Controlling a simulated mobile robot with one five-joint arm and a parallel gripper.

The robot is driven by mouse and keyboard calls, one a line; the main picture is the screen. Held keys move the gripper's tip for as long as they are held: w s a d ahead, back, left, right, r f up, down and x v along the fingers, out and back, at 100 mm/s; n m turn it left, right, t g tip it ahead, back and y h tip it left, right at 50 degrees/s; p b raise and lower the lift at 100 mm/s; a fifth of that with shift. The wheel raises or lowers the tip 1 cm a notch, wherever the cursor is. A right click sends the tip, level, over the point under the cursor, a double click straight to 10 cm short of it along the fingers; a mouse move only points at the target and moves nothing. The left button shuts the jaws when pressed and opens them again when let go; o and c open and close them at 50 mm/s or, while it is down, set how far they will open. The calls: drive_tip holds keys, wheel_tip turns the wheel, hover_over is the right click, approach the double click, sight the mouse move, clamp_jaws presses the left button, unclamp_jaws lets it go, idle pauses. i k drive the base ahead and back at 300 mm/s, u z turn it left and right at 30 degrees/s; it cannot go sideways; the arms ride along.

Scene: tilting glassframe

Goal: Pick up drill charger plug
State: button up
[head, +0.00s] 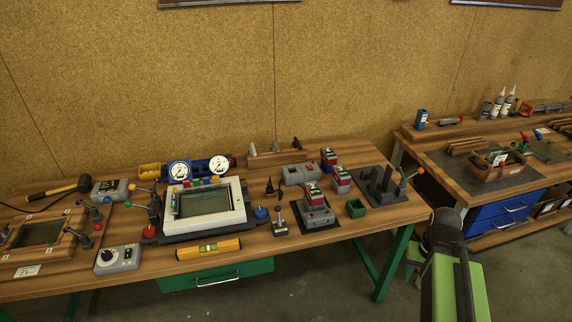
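A grey drill charger (317,217) sits on a dark mat towards the right side of the near workbench, with a red-and-black battery (312,194) on top. I cannot make out its plug for certain. A small black pronged item (273,189) lies to the charger's left, and a small grey piece with an upright black stem (280,222) stands just left of the mat. My arm shows at the lower right, off the bench's right end. Its dark far end (446,222) is well apart from the charger. No fingers can be made out.
A white-framed panel (240,204) on the bench has a yellow level (208,249) in front. A green box (356,208) and a dark stand (383,187) are right of the charger. A second bench (470,182) stands at right, with floor between.

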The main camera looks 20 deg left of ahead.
sight(269, 189)
drive_tip(key=i, duration=1.25)
drive_tip(key=u, duration=0.7)
drive_tip(key=i, duration=0.4)
drive_tip(key=u, duration=4.75)
drive_tip(key=i, duration=0.1)
drive_tip(key=z, duration=1.45)
drive_tip(key=k, duration=0.95)
drive_tip(key=i, duration=0.85)
